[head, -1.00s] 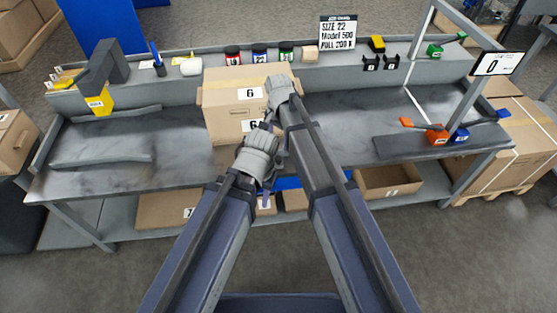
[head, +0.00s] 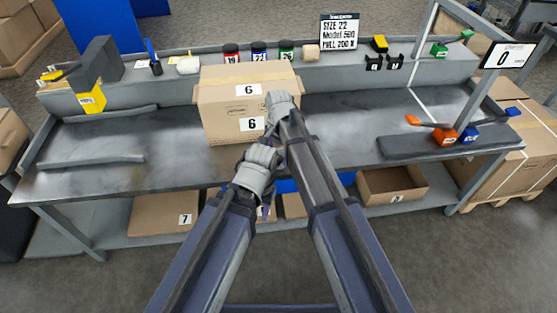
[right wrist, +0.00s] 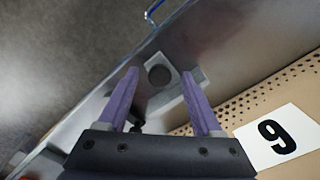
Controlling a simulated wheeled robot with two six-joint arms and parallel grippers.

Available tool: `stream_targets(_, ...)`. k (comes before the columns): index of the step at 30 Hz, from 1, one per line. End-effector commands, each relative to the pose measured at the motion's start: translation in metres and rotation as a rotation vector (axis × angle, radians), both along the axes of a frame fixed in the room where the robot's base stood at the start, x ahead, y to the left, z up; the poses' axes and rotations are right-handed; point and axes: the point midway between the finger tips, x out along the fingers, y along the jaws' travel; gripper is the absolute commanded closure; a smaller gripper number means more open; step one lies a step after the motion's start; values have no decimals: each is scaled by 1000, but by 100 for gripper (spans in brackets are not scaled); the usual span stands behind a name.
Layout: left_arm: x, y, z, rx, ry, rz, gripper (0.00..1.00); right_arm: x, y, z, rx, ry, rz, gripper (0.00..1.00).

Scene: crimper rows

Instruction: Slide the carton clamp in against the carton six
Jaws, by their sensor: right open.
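Carton six (head: 223,118) is a brown box on the bench, with 6 labels on its top and front. Its label (right wrist: 277,137) shows upside down in the right wrist view. My right gripper (head: 270,138) is low in front of the carton's right part. In the right wrist view its purple fingers (right wrist: 160,78) are open. A small grey block with a dark round spot (right wrist: 180,90), apparently the carton clamp, lies beyond and between the fingertips, close to the carton; contact cannot be told. My arms hide it in the head view. My left gripper (head: 266,209) hangs at the bench's front, its fingers unclear.
The grey bench (head: 340,120) is clear right of the carton. A pad with an orange tool (head: 445,135) and a blue tool (head: 468,134) lies at the right. Grey bars (head: 92,160) lie left. A display (head: 507,56) reads 0. Jars (head: 259,51) line the back shelf.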

Motion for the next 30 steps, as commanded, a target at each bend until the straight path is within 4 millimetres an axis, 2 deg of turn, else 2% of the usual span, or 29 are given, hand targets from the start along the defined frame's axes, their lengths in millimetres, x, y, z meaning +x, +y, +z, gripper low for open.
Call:
stream_targets(7,0,0,0,0,0,0,55,0,0,0,0,0,0,33)
stream_targets(25,0,0,0,0,0,0,55,0,0,0,0,0,0,100)
stream_targets(30,0,0,0,0,0,0,55,0,0,0,0,0,0,100)
